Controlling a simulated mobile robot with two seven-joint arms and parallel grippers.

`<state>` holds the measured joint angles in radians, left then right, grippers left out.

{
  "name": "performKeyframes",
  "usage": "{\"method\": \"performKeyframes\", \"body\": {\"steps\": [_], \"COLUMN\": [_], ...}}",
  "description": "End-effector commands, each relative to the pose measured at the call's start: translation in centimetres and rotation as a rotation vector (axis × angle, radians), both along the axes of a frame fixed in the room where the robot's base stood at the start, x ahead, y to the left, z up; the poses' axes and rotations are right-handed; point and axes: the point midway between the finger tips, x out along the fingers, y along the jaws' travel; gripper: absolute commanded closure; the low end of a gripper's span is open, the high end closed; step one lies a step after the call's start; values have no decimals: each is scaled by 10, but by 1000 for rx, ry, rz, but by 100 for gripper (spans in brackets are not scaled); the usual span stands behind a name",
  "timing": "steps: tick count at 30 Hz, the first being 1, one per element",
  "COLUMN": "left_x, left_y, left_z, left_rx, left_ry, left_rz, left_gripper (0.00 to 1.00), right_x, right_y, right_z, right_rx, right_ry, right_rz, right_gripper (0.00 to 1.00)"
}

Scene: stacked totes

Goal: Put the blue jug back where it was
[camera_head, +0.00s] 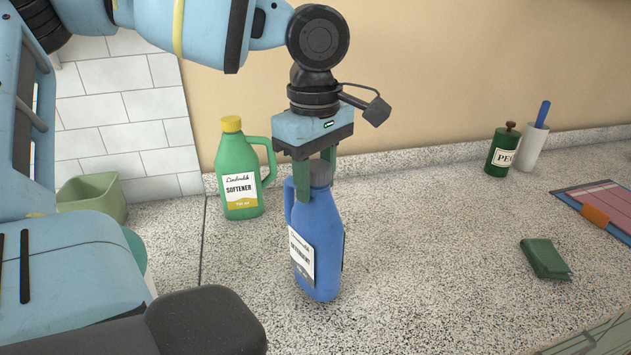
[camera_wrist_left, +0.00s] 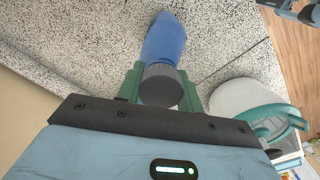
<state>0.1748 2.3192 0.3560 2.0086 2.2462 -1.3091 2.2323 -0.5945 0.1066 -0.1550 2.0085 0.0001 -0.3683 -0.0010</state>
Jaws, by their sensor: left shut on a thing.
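The blue jug (camera_head: 318,255) has a dark grey cap and a white detergent label. In the head view it is near the middle of the speckled counter, tilted slightly. My left gripper (camera_head: 317,185) comes from above and is shut on the jug at its cap and neck. The left wrist view also shows the jug (camera_wrist_left: 165,42) with its cap between the green fingers (camera_wrist_left: 160,90). I cannot tell whether the jug's base touches the counter. My right gripper is not in view.
A green softener jug (camera_head: 240,175) stands behind and left of the blue jug. A green tub (camera_head: 95,192) is at the far left. A green canister (camera_head: 503,152), a white cup (camera_head: 532,150) and a dark green wallet (camera_head: 545,258) are on the right. The counter between is clear.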

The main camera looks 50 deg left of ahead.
Motion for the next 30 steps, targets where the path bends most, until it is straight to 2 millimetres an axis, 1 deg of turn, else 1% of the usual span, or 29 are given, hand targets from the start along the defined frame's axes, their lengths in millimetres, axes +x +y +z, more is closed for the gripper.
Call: {"method": "performKeyframes", "body": {"steps": [1, 3, 10, 14, 15, 19, 27, 30], "left_x": [0, 0, 0, 0, 0, 0, 0, 0], "left_y": [0, 0, 0, 0, 0, 0, 0, 0], "left_z": [-7, -10, -10, -13, -13, -13, -13, -9], "left_rx": [0, 0, 0, 0, 0, 0, 0, 0], "left_ry": [0, -2, -3, -3, -3, -3, -3, -4], "left_rz": [0, 0, 0, 0, 0, 0, 0, 1], "left_gripper": [99, 99, 99, 99, 60, 43, 42, 42], "right_x": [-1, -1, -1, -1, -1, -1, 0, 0], "right_y": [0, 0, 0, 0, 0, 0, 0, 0], "right_z": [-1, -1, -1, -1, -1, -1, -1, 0], "right_rx": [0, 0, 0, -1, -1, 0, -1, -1], "right_ry": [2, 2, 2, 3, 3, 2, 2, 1], "right_rz": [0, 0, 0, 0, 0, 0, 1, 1], "right_gripper": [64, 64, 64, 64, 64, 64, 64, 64]}}
